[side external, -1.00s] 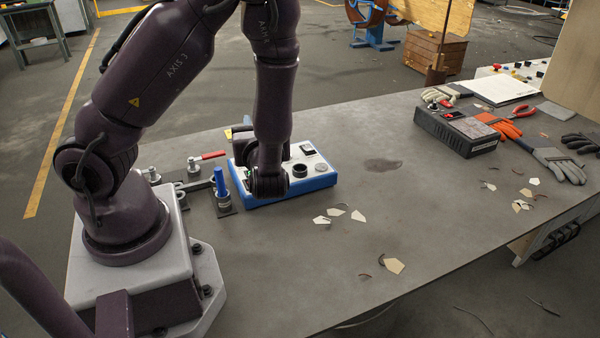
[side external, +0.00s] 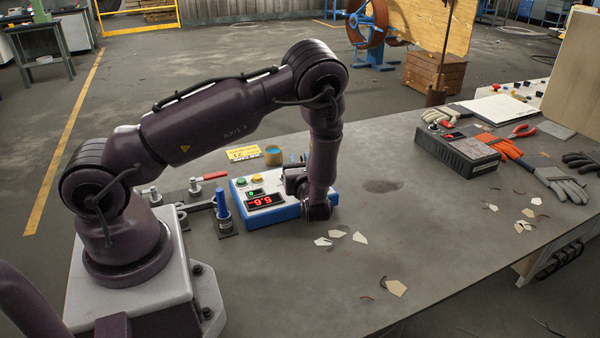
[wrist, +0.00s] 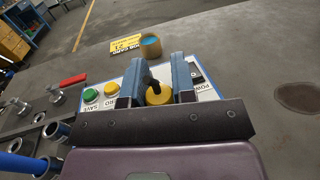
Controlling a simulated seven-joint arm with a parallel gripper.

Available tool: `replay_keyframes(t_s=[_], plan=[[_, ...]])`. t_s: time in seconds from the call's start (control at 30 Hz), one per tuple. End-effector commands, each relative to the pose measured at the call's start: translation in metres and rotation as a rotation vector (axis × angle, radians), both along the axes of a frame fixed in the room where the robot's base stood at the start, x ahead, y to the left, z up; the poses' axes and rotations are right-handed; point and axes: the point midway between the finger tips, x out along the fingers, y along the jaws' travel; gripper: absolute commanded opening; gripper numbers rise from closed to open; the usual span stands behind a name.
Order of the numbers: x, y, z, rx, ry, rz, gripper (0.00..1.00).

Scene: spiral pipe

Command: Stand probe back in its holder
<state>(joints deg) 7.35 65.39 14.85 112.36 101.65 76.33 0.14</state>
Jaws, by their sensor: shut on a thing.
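My gripper (side external: 294,190) is over the right part of a blue-and-white meter box (side external: 270,214). In the wrist view its two fingers (wrist: 158,92) are shut around a round yellow part (wrist: 160,94) with a dark stem, seen from above. This looks like the probe. Its lower end is hidden, so I cannot tell whether it is in a holder or above one. The right part of the box's top, where the holder may be, is mostly covered by my gripper and wrist. The red display (side external: 264,200) is lit.
Left of the box stand a blue upright rod (side external: 221,202) in a fixture and a red-handled clamp (side external: 213,177). Behind it are a yellow card (side external: 244,153) and a can (side external: 273,156). Pale scraps (side external: 360,237) lie in front. A dark case (side external: 456,150) is farther right.

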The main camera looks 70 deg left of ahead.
Motion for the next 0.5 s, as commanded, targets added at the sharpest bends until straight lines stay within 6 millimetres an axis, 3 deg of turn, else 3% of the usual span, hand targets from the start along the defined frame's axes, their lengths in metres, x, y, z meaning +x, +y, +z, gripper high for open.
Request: replay_keyframes(t_s=[0.2, 0.5], plan=[[-0.001, 0.000, -0.028, 0.000, 0.002, 0.001, 0.01], [-0.001, 0.000, -0.030, 0.000, 0.000, 0.001, 0.01]])
